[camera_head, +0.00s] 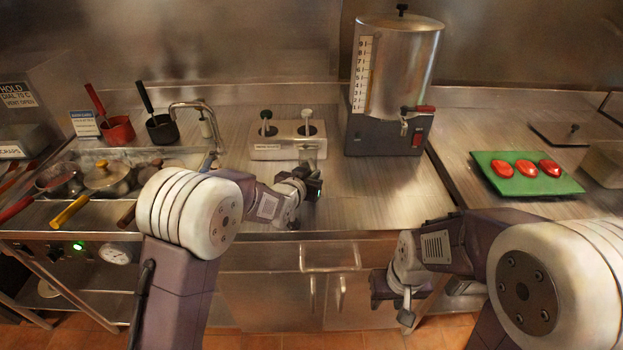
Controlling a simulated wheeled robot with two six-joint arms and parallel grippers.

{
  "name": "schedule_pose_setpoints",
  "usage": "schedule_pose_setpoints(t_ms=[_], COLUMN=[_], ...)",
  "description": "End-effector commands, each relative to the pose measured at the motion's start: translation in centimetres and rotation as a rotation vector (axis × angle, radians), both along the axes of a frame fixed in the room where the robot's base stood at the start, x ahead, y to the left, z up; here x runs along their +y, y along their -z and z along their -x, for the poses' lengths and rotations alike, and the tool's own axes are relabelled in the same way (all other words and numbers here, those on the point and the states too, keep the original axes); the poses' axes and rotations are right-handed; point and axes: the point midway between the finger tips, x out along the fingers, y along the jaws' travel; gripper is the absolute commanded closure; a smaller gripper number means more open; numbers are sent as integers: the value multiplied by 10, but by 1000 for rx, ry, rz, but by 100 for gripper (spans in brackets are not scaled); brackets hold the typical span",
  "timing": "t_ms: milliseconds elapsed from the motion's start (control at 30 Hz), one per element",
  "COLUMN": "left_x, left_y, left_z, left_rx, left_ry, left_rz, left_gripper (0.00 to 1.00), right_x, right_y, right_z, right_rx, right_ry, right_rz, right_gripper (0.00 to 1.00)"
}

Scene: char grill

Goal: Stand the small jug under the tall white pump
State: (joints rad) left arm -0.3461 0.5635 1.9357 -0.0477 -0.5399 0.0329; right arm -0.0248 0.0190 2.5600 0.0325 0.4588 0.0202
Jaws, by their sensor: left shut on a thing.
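A steel box (265,152) with two pump heads stands at the back of the counter. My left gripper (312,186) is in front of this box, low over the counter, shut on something. The held thing is mostly hidden by the gripper and wrist, and I cannot make out the small jug clearly. My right gripper (392,296) hangs in front of the counter edge, apart from the pumps; its jaw opening is unclear.
A tall steel urn (395,75) with a tap stands right of the pumps. A green board (526,184) with red pieces lies farther right. A curved tap (205,120) and pans (107,178) are at left. Counter right of my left gripper is clear.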

Motion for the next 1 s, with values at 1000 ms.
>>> schedule_pose_setpoints(t_ms=[1000], left_x=[0], left_y=[4], left_z=[-22], left_rx=[0], left_ry=[0], left_rz=[0], left_gripper=[62], right_x=[0], right_y=[-2], right_z=[0], right_rx=[0], right_ry=[0], right_rz=[0], right_gripper=[62])
